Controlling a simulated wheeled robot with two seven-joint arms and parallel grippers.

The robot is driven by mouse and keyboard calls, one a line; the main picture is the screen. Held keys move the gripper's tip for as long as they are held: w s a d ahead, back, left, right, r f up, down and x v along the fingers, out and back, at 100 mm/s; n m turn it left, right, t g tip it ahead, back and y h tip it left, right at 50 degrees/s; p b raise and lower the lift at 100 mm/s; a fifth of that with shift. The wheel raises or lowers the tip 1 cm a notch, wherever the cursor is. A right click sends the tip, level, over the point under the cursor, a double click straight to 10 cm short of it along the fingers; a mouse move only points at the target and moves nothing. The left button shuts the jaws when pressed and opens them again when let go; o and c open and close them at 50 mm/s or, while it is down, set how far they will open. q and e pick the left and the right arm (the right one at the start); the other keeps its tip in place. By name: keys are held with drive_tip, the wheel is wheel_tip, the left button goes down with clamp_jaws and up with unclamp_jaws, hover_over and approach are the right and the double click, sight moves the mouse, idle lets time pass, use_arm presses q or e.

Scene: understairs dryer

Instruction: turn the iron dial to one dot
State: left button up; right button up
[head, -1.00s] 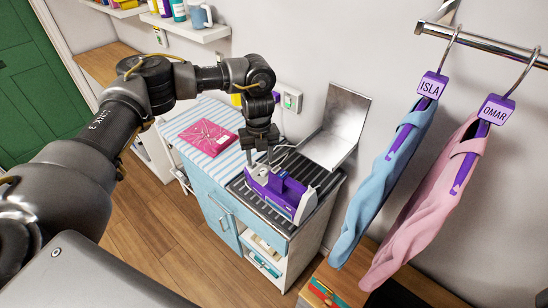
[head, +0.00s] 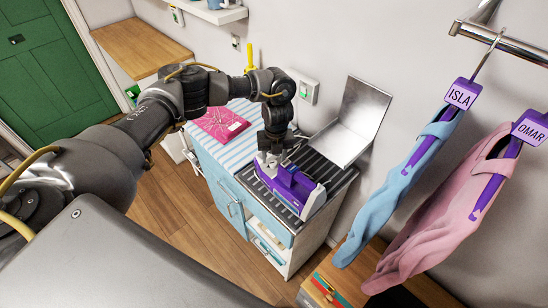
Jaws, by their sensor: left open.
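The purple and white iron (head: 292,188) lies on the dark ribbed rest on top of the blue cabinet. My left gripper (head: 269,161) points down at the iron's rear left end, with its fingers close to it. The jaws are open, and I cannot tell whether they touch the iron. The iron's dial and its dot marks are too small or hidden behind the gripper to make out. My right gripper is not in view.
A bent metal plate (head: 346,122) stands behind the iron. A pink folder-like item (head: 219,124) lies on the striped cover (head: 210,145) to the left. Blue (head: 395,196) and pink (head: 440,215) garments hang from a rail (head: 500,42) at right.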

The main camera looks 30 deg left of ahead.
use_arm(q)
drive_tip(key=shift+s+f, duration=0.15)
drive_tip(key=shift+f, duration=0.8)
drive_tip(key=c, duration=0.9)
drive_tip(key=shift+c, duration=0.4)
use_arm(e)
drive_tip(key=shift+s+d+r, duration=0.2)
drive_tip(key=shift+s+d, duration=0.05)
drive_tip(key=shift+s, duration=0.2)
